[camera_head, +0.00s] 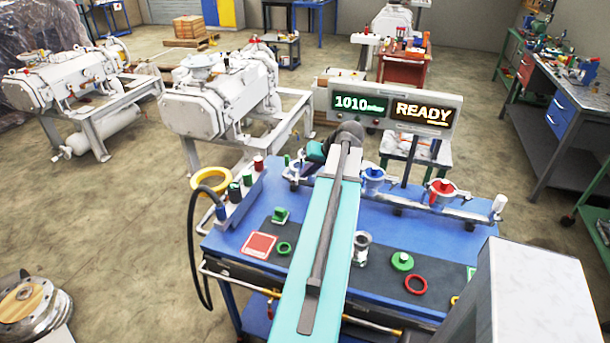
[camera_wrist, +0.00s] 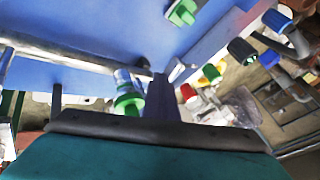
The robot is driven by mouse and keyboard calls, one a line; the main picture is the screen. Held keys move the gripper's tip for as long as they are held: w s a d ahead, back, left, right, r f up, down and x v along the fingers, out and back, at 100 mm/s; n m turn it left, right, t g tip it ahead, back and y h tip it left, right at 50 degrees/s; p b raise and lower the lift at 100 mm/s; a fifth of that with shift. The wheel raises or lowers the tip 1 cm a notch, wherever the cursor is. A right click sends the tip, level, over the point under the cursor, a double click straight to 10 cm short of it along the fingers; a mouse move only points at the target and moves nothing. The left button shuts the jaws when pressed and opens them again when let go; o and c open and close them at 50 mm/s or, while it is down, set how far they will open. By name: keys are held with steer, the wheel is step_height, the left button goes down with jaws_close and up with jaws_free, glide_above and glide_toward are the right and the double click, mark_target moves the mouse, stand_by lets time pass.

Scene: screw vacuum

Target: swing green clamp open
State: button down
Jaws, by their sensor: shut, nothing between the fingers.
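The green clamp (camera_wrist: 128,101) shows in the wrist view just left of my gripper's fingers. It sits around a pipe joint, and its lower edge is cut off by my gripper body. In the head view only a small green bit (camera_head: 287,160) shows left of my arm, at the pipe's left end; the rest is hidden. My gripper (camera_wrist: 160,92) is shut and empty, its dark fingers pointing toward the blue bench beside the clamp. I cannot tell whether the fingers touch it. In the head view my arm hides most of my gripper.
A blue clamp (camera_head: 373,181) and a red clamp (camera_head: 442,188) sit along the pipe to the right. A READY display (camera_head: 423,112) stands behind.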

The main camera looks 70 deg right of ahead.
steer(key=shift+a, duration=0.1)
stand_by(0.6)
steer(key=shift+s, duration=0.1)
steer(key=s+r+b, duration=0.2)
steer(key=s+r, duration=0.6)
steer(key=s, duration=0.1)
steer(key=shift+s+a+b, duration=0.15)
steer(key=shift+a+b, duration=0.1)
steer(key=shift+b, duration=0.15)
stand_by(0.6)
